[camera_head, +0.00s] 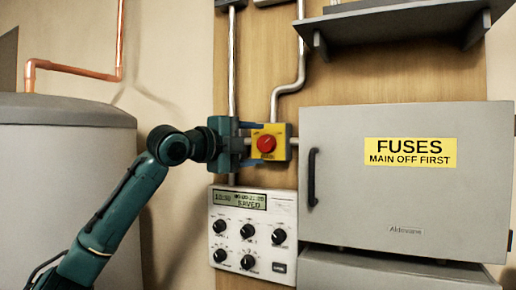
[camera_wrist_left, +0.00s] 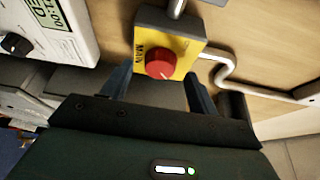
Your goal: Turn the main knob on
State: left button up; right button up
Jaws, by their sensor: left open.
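The main knob (camera_head: 266,144) is a round red knob on a yellow switch box (camera_head: 281,131), mounted on the wooden wall panel. In the left wrist view, the red knob (camera_wrist_left: 160,63) sits on the yellow box (camera_wrist_left: 186,66) with the label "MAIN" beside it. My left gripper (camera_head: 252,143) is at the left side of the box in the head view. In the left wrist view its two blue fingers (camera_wrist_left: 158,82) are spread apart, one to each side of the knob. The gap between fingertips and knob is hard to judge. My right gripper is not in view.
A white control unit (camera_head: 229,228) with a display and several black knobs is below the box. A grey fuse cabinet (camera_head: 350,125) with a black handle is to the right. A grey pipe (camera_head: 287,88) rises above the box. A grey tank (camera_head: 60,110) stands left.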

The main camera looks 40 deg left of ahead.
pick_arm(q)
jog(key=s+b, duration=0.5)
jog(key=s, duration=0.6)
jog(key=shift+s+a, duration=0.25)
jog(key=shift+a, duration=0.2)
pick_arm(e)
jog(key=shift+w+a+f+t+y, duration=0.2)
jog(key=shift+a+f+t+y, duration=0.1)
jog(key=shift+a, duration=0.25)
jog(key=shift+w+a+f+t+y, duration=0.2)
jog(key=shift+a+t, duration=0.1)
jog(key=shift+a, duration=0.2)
